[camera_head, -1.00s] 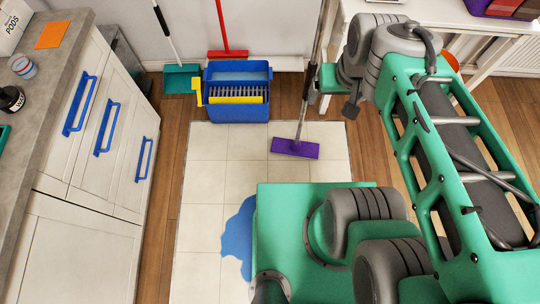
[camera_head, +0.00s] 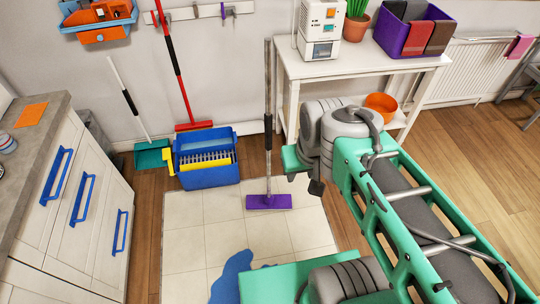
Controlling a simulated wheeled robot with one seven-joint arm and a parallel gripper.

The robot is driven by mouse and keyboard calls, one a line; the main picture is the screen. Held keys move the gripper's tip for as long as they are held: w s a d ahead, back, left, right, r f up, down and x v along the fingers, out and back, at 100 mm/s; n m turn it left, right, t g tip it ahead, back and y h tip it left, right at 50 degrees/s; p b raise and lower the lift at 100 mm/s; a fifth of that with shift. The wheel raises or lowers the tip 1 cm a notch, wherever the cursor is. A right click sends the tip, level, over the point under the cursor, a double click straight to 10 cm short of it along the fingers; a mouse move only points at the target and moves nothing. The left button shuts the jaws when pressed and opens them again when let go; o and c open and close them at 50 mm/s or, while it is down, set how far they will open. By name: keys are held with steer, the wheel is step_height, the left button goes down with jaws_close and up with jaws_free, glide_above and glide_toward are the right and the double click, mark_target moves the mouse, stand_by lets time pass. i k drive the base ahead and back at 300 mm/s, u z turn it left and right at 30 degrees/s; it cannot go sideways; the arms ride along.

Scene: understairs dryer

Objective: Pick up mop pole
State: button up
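The mop stands near the front of the white table, with a purple flat head (camera_head: 268,202) on the pale tiles. Its grey mop pole (camera_head: 267,80) rises nearly upright in the picture, with a black grip partway up. My gripper end (camera_head: 303,178), green and dark grey, is just right of the pole's lower half. A narrow gap shows between them in the picture; depth is hard to judge. The fingers are small and partly hidden by my arm, so their opening does not show clearly. Nothing is seen held.
A blue mop bucket (camera_head: 207,174) stands left of the mop. A red broom (camera_head: 170,60) and a teal dustpan (camera_head: 152,155) are behind it. The white table (camera_head: 345,72) bounds the right rear. White drawers (camera_head: 75,205) line the left. A blue puddle (camera_head: 231,276) lies on the tiles.

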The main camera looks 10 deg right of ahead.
mark_target(269, 197)
steer(key=i, duration=0.5)
steer(key=u, duration=1.15)
